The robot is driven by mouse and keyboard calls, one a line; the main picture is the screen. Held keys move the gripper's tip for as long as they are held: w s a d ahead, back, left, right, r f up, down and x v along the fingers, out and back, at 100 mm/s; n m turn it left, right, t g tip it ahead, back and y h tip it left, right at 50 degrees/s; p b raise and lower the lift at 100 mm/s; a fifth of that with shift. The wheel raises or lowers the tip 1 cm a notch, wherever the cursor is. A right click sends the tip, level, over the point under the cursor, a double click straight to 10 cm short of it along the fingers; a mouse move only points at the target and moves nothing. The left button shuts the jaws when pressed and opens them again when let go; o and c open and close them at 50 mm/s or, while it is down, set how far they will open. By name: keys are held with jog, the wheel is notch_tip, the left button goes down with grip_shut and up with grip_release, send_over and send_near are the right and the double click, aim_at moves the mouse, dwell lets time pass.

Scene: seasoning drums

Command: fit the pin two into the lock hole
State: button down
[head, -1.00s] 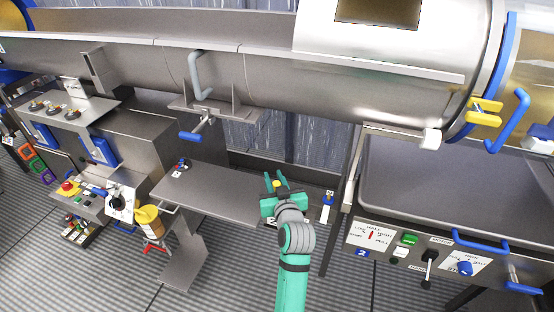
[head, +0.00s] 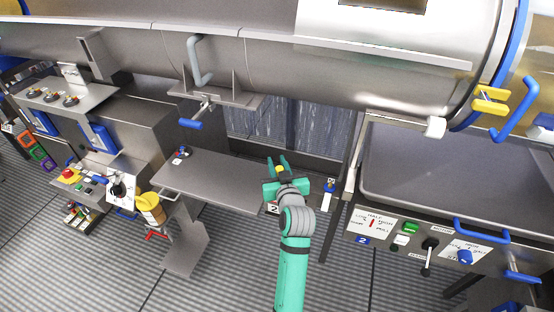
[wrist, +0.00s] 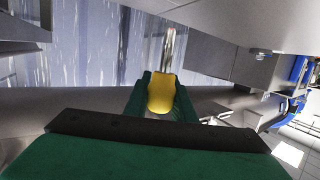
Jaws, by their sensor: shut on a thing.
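My gripper (head: 277,168) is shut on a pin with a yellow handle (wrist: 160,93). The handle sits between the green fingers, and its bare metal shaft (wrist: 168,48) points away from the gripper in the wrist view. In the head view only a small yellow bit (head: 279,170) of the pin shows between the fingers. The gripper is over the gap between the grey side table and the right-hand hopper. A tag marked 2 (head: 272,208) shows just below the gripper. I cannot make out the lock hole in either view.
A grey table (head: 215,180) is left of the gripper. A blue-topped part with a white tag (head: 328,192) is close on its right. The hopper (head: 450,185) with its control panel is further right. The large steel drum (head: 330,80) with a yellow clamp (head: 490,100) spans above.

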jog(key=shift+f, duration=1.5)
jog(key=shift+f, duration=2.85)
dwell(0.6)
jog(key=c, duration=1.4)
grip_release()
jog(key=v, duration=1)
jog(key=shift+s, duration=0.35)
